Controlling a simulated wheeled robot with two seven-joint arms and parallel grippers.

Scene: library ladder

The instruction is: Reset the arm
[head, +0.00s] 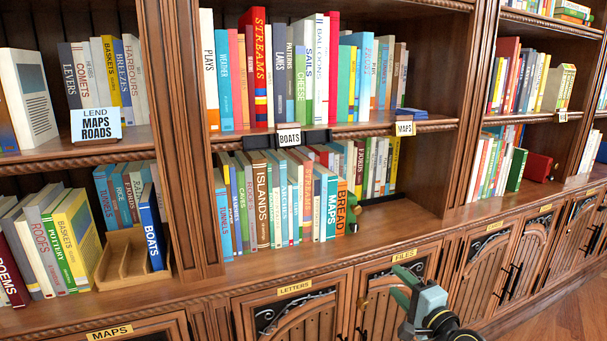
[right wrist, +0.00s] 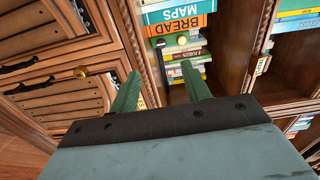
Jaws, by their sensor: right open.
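My right gripper (head: 398,284) is in the lower right of the head view, in front of the cabinet doors below the shelf ledge. Its two green fingers are spread apart with nothing between them. In the right wrist view the fingers (right wrist: 162,73) point toward the bookcase, with the shelf of books beyond them and apart from them. My left gripper does not show in either view.
The wooden ledge (head: 400,233) and cabinet doors (head: 395,270) lie close to the gripper. The floor (head: 560,318) shows at lower right.

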